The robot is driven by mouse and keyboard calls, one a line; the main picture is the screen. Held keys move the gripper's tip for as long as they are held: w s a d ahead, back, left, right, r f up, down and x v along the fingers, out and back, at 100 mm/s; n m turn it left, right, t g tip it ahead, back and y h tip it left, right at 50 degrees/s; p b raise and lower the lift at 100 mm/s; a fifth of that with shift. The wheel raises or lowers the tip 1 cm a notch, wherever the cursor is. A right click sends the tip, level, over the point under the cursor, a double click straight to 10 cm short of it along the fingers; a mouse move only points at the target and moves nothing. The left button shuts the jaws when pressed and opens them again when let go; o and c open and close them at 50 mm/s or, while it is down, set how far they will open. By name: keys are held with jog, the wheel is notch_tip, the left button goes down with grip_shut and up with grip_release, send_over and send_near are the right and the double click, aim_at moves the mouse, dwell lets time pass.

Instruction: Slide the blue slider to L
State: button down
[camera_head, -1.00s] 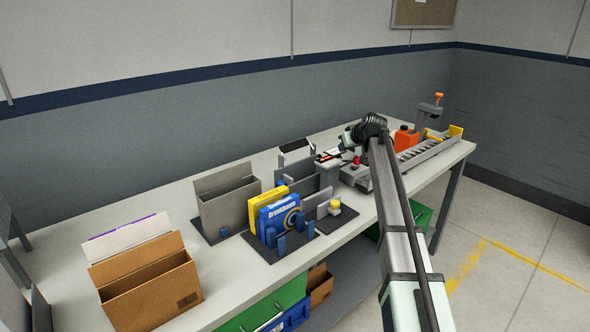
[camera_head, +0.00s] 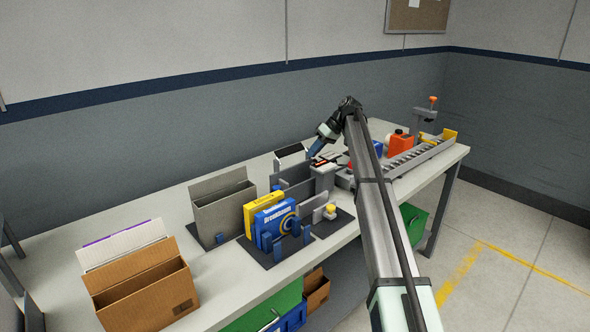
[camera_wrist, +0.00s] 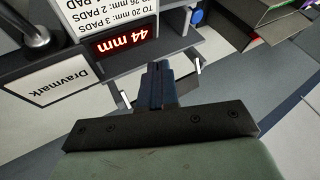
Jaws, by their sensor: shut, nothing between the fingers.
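My gripper (camera_head: 314,152) is above the middle of the bench, pointing down and left, with dark blue fingers. In the wrist view the fingers (camera_wrist: 158,84) are together with nothing between them. They point toward a grey device with a red "44 mm" display (camera_wrist: 118,43). I cannot make out a blue slider with certainty, nor a mark L. A small blue round part (camera_wrist: 197,17) shows at the top of the wrist view, apart from the fingers. A blue thing (camera_head: 378,148) also shows just right of my arm in the head view.
A blue box (camera_head: 273,222) and a yellow box (camera_head: 252,207) stand in a holder left of my gripper. Grey and brown (camera_head: 150,290) cartons are further left. A grey roller track (camera_head: 415,157) and an orange can (camera_head: 400,143) are on the right. Upside-down printed signs flank the display.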

jog(key=x, duration=1)
jog(key=shift+s+a, duration=0.75)
jog(key=shift+s, duration=0.2)
jog(key=shift+s+a, duration=0.45)
jog(key=shift+a, duration=0.15)
jog(key=shift+s, duration=0.1)
jog(key=shift+s+a, duration=1.6)
jog(key=shift+a, duration=0.1)
